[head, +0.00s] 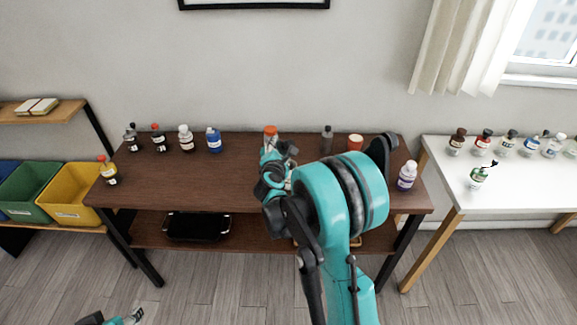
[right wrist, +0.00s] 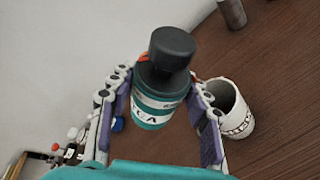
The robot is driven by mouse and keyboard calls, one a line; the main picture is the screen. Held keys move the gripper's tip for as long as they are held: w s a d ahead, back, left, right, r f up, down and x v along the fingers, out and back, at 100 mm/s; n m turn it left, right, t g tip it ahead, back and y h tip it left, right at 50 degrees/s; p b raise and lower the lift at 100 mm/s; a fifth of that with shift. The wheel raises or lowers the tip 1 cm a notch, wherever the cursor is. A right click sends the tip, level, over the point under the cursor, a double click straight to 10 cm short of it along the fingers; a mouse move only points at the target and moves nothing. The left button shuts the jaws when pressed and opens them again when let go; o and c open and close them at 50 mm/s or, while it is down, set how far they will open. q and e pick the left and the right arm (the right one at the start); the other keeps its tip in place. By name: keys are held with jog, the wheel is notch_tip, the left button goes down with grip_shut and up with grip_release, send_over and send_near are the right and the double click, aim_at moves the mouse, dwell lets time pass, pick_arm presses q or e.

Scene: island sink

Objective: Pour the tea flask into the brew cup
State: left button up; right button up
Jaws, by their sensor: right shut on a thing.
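The tea flask (right wrist: 153,108) is a teal bottle with a white label and a dark cap. In the right wrist view it stands between the fingers of my right gripper (right wrist: 158,112), which is shut on it. The brew cup (right wrist: 240,122), white with dark lettering and an open mouth, is just right of the right finger, apart from the flask. In the head view my right gripper (head: 275,175) is over the brown table, and my arm hides much of the area around it; I cannot make out the cup there. My left gripper (head: 134,314) shows only partly at the bottom left.
The brown table (head: 180,175) carries several bottles at the back left, a grey bottle (head: 326,140), an orange-topped container (head: 355,143) and a purple-labelled bottle (head: 407,176) at right. A white table (head: 520,190) with bottles stands at the right.

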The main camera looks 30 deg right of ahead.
pick_arm(q)
jog(key=shift+f, duration=0.25)
pick_arm(e)
jog(key=shift+f, duration=0.15)
pick_arm(q)
jog(key=shift+a, duration=0.1)
pick_arm(e)
jog(key=shift+m, duration=0.3)
pick_arm(q)
jog(key=shift+a+f+b, duration=0.1)
jog(key=shift+a+b, duration=0.15)
jog(key=shift+b, duration=0.1)
